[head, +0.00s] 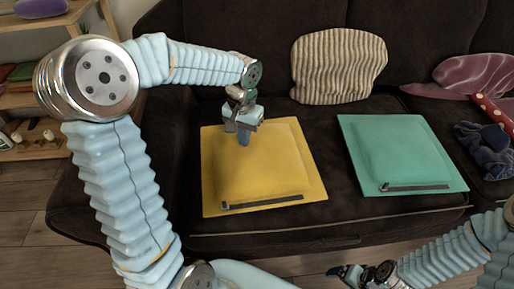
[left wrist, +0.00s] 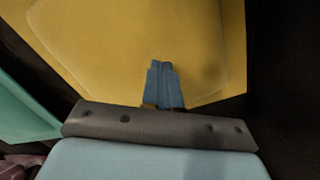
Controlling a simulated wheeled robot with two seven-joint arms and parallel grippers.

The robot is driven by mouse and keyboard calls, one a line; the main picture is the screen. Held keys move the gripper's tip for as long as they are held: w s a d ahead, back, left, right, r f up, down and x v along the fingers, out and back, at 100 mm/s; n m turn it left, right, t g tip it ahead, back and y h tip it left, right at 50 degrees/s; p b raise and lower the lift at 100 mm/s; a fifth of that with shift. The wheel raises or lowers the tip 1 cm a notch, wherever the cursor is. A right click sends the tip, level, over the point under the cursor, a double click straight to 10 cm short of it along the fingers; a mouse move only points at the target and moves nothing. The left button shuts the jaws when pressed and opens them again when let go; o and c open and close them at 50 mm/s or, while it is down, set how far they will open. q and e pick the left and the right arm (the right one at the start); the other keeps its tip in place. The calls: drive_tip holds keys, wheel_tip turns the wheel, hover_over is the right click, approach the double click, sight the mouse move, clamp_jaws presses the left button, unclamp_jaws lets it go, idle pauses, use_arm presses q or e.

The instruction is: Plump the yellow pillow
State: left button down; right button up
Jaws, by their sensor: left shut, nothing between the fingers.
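The yellow pillow (head: 265,165) lies flat on the dark sofa seat, with a raised middle, a flat border and a dark strip along its front edge. It fills much of the left wrist view (left wrist: 120,45). My left gripper (head: 243,138) is over the pillow's back left part, pointing down, with its fingers together and nothing between them. The closed fingers also show in the left wrist view (left wrist: 162,70); I cannot tell whether they touch the cloth. My right gripper (head: 345,271) is low in front of the sofa, away from the pillow; its finger state is unclear.
A green pillow (head: 398,150) lies to the right on the same dark sofa (head: 330,213). A striped cushion (head: 338,66) leans on the backrest. Dark blue cloth (head: 484,147) and a reddish pillow (head: 470,76) are at the far right. Shelves (head: 20,101) stand at the left.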

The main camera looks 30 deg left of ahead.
use_arm(q)
drive_tip(key=shift+f, duration=0.2)
idle(0.4)
drive_tip(key=shift+f+b, duration=1.1)
drive_tip(key=shift+f, duration=0.15)
drive_tip(key=shift+r, duration=0.1)
drive_tip(key=shift+w+d+r+p, duration=0.15)
drive_tip(key=shift+d+r+p, duration=0.05)
drive_tip(key=shift+p, duration=0.15)
drive_tip(key=shift+w+d+r+p, duration=0.45)
drive_tip(key=shift+d+r+p, duration=0.1)
drive_tip(key=shift+d+r, duration=0.1)
drive_tip(key=shift+w+d+r+p, duration=0.45)
drive_tip(key=shift+d+r+p, duration=0.1)
drive_tip(key=shift+d, duration=0.1)
drive_tip(key=shift+f, duration=0.1)
